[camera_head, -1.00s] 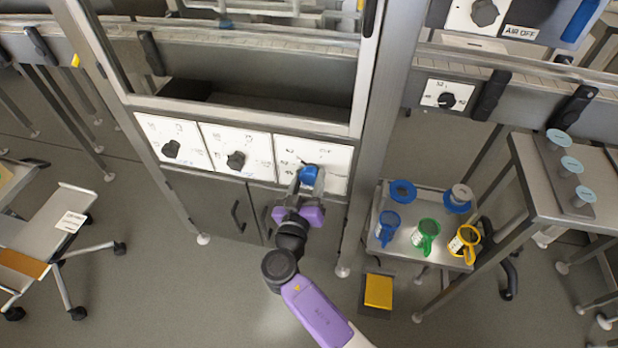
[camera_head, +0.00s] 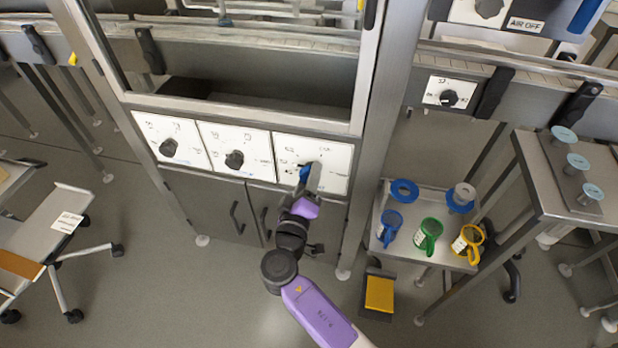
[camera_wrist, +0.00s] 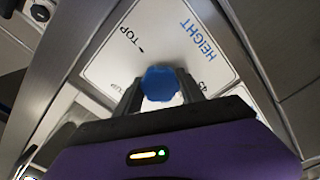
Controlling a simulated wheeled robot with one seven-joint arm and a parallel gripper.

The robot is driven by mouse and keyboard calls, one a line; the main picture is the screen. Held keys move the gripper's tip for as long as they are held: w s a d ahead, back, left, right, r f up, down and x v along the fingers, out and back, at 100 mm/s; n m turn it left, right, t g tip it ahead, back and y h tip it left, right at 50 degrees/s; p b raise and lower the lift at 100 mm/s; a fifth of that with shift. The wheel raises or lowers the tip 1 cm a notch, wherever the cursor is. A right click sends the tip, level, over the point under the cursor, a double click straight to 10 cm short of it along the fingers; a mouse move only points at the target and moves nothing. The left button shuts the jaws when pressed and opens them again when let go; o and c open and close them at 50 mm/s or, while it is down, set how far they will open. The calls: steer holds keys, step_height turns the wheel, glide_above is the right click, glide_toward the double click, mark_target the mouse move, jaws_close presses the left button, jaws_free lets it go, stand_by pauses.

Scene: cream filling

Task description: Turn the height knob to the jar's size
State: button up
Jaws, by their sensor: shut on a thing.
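The blue height knob (camera_head: 304,173) sits on the right white panel (camera_head: 337,160) of the machine front. It also shows in the wrist view (camera_wrist: 159,83), where the panel reads HEIGHT, with TOP and a partly covered number beside it. My gripper (camera_head: 310,176) is shut on the knob, one finger on each side. It is turned so that its purple body looks narrow in the head view. The knob's pointer cannot be made out. No object in view can be told for sure as the jar.
Two black knobs sit on the panels to the left (camera_head: 169,147) and middle (camera_head: 235,159). A trolley (camera_head: 425,254) with blue, green and yellow handled cups stands right of the machine post. A table at right holds lidded pieces (camera_head: 577,161). A yellow bin (camera_head: 379,292) stands on the floor.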

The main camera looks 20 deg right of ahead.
steer(key=n+p, duration=0.1)
steer(key=n, duration=0.4)
steer(key=shift+a+n, duration=0.1)
steer(key=shift+n, duration=0.3)
stand_by(0.4)
steer(key=o, duration=1.4)
steer(key=shift+c, duration=0.2)
steer(key=v, duration=0.8)
steer(key=shift+w, duration=0.1)
